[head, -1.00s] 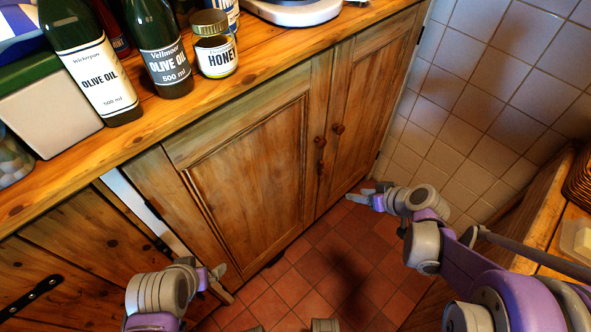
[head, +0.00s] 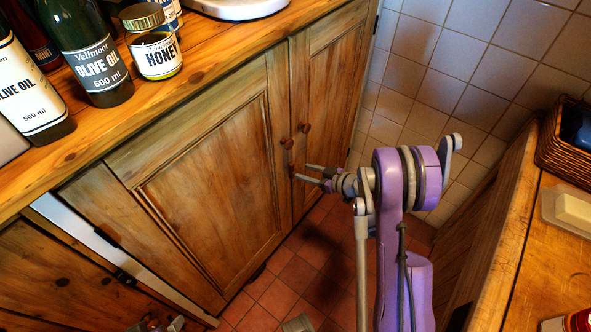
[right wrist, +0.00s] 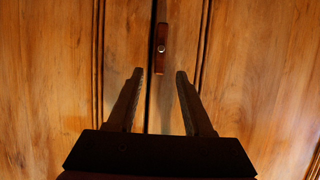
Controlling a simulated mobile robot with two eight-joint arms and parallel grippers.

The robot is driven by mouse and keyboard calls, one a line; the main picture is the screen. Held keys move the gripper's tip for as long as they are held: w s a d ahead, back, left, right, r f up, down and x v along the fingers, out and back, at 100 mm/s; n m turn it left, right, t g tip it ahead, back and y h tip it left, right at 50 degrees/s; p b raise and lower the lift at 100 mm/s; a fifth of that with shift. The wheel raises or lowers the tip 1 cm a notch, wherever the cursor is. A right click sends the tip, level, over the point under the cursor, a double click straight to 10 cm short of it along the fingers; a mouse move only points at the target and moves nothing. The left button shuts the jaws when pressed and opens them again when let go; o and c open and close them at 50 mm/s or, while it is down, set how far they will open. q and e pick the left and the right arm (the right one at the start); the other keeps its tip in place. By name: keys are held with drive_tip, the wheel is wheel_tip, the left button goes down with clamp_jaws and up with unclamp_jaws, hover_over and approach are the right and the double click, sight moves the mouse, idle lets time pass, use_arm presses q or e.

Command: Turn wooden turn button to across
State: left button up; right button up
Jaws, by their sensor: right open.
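The wooden turn button (right wrist: 161,38) is a small reddish-brown bar with a pale screw. It stands upright along the gap between the two cupboard doors in the right wrist view. In the head view the turn button (head: 292,170) shows only slightly, just left of my fingertips. My right gripper (head: 304,172) is open and points at the doors.
Two round door knobs (head: 287,143) stick out just above the fingers. The countertop (head: 205,65) above holds olive oil bottles (head: 88,55) and a honey jar (head: 153,50). A wooden counter (head: 550,260) stands at the right. Red floor tiles (head: 290,270) are clear below.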

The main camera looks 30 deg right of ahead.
sight(293, 169)
drive_tip(key=x, duration=0.5)
drive_tip(key=shift+s, duration=0.1)
clamp_jaws()
